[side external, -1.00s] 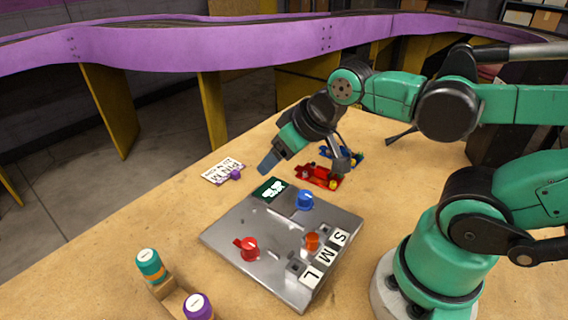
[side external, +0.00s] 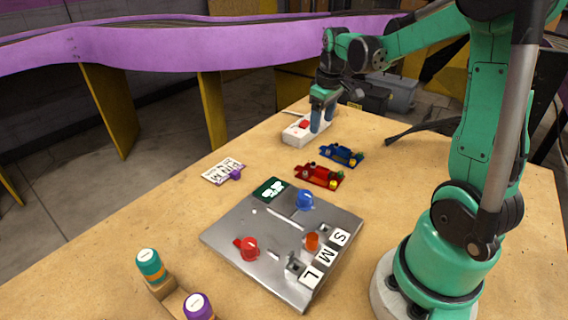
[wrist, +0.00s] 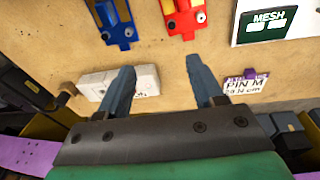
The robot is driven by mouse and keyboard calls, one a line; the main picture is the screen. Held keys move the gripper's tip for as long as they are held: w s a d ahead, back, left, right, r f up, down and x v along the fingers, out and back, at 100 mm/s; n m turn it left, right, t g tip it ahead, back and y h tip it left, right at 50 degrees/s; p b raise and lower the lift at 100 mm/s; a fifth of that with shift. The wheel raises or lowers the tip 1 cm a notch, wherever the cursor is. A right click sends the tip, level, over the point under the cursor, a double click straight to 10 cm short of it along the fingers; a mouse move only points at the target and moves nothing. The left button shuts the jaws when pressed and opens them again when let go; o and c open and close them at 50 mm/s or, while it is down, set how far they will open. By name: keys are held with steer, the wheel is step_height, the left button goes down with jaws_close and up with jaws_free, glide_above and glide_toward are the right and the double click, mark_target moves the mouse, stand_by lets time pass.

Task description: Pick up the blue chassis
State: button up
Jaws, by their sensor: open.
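The blue chassis (side external: 341,155) lies on the wooden table, just behind the red chassis (side external: 319,175) in the side view. In the wrist view the blue chassis (wrist: 114,22) is at the top left, partly cut off by the frame edge. My gripper (side external: 322,120) is at the table's far end, over or beside a white box, behind the blue chassis and apart from it.
The white box (side external: 295,137) with a red top part stands near my fingers. A metal panel (side external: 232,232) with red, blue and orange knobs lies in front. A PIN M card (side external: 218,172) lies left. A holder with teal (side external: 150,265) and purple (side external: 198,306) pieces is at the front.

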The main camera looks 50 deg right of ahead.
steer(key=g+y, duration=0.1)
glide_above(344, 148)
step_height(344, 148, down, 5)
steer(key=shift+r, duration=0.2)
steer(key=shift+d+f, duration=0.15)
steer(key=shift+f, duration=2.7)
jaws_close()
